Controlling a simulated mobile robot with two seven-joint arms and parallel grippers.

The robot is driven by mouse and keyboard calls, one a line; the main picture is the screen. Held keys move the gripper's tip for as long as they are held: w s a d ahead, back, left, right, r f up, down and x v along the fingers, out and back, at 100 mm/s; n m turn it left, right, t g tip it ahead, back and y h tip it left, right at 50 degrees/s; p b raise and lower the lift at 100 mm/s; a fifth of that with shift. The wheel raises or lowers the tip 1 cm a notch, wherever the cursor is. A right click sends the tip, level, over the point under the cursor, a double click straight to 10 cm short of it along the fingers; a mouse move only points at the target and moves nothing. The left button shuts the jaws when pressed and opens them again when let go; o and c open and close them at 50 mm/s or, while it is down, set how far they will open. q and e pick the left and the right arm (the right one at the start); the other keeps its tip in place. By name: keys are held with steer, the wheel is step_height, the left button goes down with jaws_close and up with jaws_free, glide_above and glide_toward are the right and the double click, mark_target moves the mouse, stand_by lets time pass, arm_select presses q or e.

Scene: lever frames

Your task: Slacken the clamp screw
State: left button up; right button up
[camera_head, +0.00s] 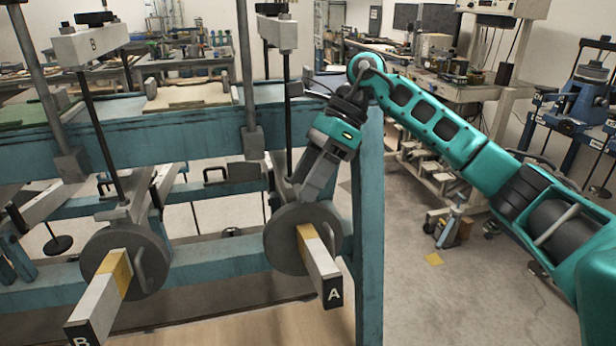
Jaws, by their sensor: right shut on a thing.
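A lever beam marked A (323,275), grey with a yellow band, points toward me and carries a round grey disc weight (284,255) with a curved handle on its right side. My right gripper (308,196) reaches down from above, its fingers shut at the top edge of this disc. They are shut on a small part there, seemingly the clamp screw, which the fingers hide. A second lever beam marked B (97,308) with a similar disc weight (122,262) stands to the left, untouched. My left gripper is not in view.
A blue-green steel frame (190,134) runs across, with an upright post (368,245) just right of weight A. Vertical rods stand behind both discs. Open floor (470,300) lies right of the post. Benches with equipment stand behind.

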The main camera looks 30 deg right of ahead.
stand_by(0.3)
steer(key=o, duration=1)
steer(key=shift+o, duration=0.2)
steer(key=shift+r, duration=0.1)
steer(key=v, duration=1.2)
steer(key=shift+d+r+p, duration=0.25)
steer(key=shift+p, duration=0.1)
steer(key=shift+s, duration=0.1)
